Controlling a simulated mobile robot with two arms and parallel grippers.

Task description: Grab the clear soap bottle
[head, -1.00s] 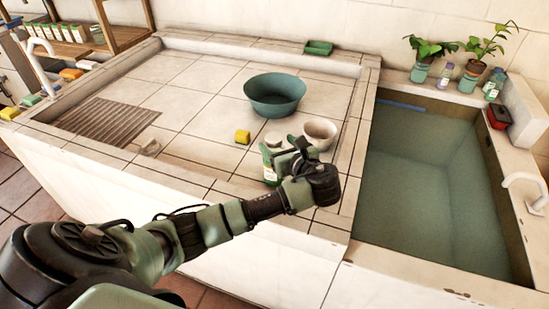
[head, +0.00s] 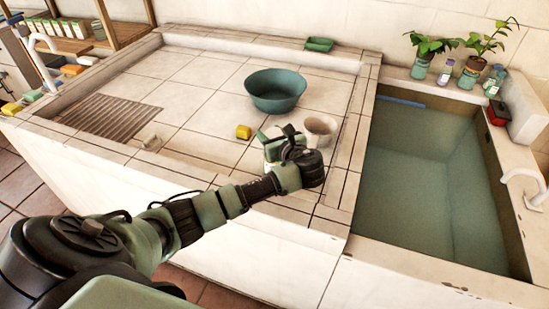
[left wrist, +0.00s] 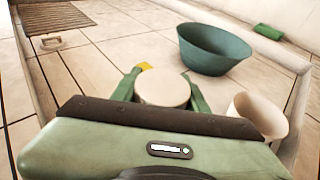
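My left gripper (head: 276,142) is low over the tiled top, near its front right part. In the left wrist view its green fingers (left wrist: 162,84) are spread on either side of a round cream lid (left wrist: 162,92). The pale body of this lidded container (head: 272,153) shows partly below the gripper in the head view. The gripper hides most of it, so I cannot tell if it is the clear soap bottle or if the fingers press on it. A clear-looking bottle (head: 446,73) stands between the potted plants on the back ledge. My right gripper is not in view.
A cream cup (head: 319,130) stands close right of the gripper. A yellow block (head: 243,132) and a teal basin (head: 275,92) are behind it. A raised tiled rim (head: 355,150) and a water-filled tank (head: 425,190) lie to the right. The tiles left of the basin are mostly clear.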

